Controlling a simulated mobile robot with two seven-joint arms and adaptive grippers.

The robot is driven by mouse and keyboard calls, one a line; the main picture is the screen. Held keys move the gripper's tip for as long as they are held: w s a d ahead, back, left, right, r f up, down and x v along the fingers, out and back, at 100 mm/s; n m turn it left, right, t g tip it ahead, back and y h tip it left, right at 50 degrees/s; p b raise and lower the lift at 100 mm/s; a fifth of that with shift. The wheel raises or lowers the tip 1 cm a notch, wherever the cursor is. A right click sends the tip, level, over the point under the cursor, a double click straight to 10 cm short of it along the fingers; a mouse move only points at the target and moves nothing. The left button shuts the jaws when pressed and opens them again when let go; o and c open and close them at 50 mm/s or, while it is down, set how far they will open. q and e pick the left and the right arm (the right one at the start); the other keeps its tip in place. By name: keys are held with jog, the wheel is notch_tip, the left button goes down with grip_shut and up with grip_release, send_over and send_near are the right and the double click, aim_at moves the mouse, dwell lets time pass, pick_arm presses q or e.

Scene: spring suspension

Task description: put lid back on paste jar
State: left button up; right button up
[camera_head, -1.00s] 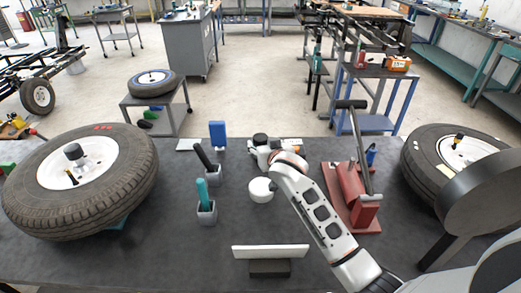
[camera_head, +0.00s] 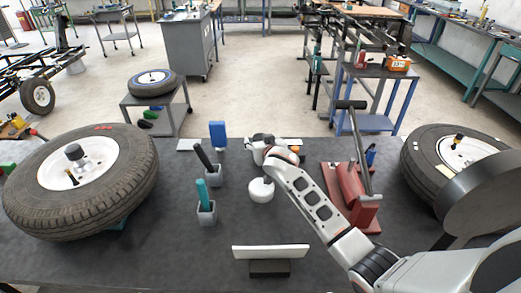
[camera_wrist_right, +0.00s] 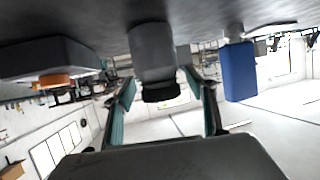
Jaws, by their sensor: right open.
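A low, round white container (camera_head: 262,191) stands on the dark table, right of the tool cups. It looks like the paste jar, but its top is too small to read clearly. My right gripper (camera_head: 264,153) is beyond it, low over the table and partly hidden by its own arm. In the right wrist view, which is upside down, its teal-padded fingers (camera_wrist_right: 166,100) are apart and empty. A grey cylinder with a black cap (camera_wrist_right: 152,50) stands ahead of them; I cannot tell whether it belongs to the jar. I cannot make out a separate lid. My left gripper is out of view.
Two cups (camera_head: 206,214) with teal and black handles stand left of the container. A blue block (camera_head: 217,134) is behind them. A red press (camera_head: 350,205) stands right, and tyres (camera_head: 85,180) lie at both sides. A white plate (camera_head: 270,252) is in front.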

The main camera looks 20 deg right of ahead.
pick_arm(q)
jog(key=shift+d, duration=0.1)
pick_arm(e)
jog(key=c, duration=1.4)
jog(key=shift+r, duration=0.2)
jog(key=shift+c, duration=0.2)
jog(key=shift+r, duration=0.65)
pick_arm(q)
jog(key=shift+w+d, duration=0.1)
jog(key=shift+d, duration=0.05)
pick_arm(e)
notch_tip(320, 180, up, 18)
jog(key=shift+r, duration=0.2)
